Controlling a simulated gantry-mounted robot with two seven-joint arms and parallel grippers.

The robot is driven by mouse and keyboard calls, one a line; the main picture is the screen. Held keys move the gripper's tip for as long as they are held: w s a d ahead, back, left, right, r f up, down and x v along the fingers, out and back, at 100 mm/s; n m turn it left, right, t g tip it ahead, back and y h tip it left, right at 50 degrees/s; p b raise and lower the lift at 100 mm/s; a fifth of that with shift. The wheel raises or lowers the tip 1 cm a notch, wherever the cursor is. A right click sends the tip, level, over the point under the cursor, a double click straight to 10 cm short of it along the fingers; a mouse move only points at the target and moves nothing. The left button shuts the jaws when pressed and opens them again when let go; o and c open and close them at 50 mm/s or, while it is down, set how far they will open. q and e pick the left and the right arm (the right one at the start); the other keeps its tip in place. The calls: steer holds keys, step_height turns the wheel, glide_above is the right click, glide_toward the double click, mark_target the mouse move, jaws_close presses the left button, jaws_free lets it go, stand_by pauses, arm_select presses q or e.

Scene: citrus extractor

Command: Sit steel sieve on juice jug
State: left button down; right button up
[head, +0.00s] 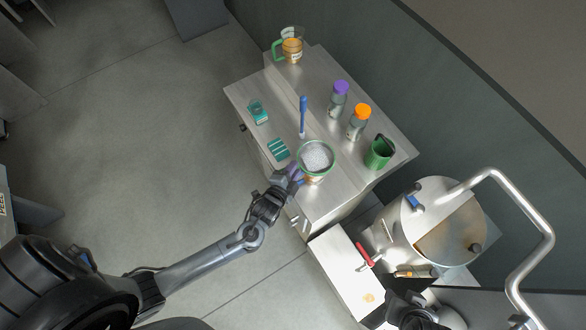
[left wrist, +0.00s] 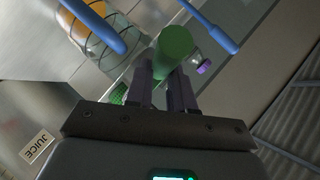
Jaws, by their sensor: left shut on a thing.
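The steel sieve (head: 315,157), a round pale mesh bowl with a green rim, is at the front of the counter in the head view. My left gripper (head: 291,177) is at its lower-left edge. In the left wrist view the fingers (left wrist: 162,88) are shut on a green cylinder (left wrist: 176,42), which looks like its handle. Orange shows just below the sieve, and a see-through vessel with orange contents (left wrist: 88,22) is close by in the wrist view. I cannot tell whether the sieve touches it. Part of my right arm shows at the bottom; its fingers are unclear.
A clear jug with orange contents and a green handle (head: 291,48) stands at the back. Purple-capped (head: 339,98) and orange-capped (head: 359,122) bottles and a green cup (head: 379,153) stand to the right. A large steel machine (head: 436,222) is at the lower right.

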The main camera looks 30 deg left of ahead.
arm_select(q)
steer(key=shift+f+b, duration=0.3)
steer(key=shift+f, duration=0.35)
steer(key=shift+f, duration=0.4)
steer(key=c, duration=0.9)
jaws_free()
steer(key=shift+c, duration=0.2)
steer(key=shift+o, duration=0.2)
steer(key=shift+f, duration=0.1)
steer(key=shift+s, duration=0.1)
steer(key=a+v, duration=0.1)
steer(key=v, duration=0.9)
steer(key=shift+s+d+r+b, duration=0.2)
steer(key=shift+d+r+b, duration=0.15)
steer(key=shift+d, duration=0.1)
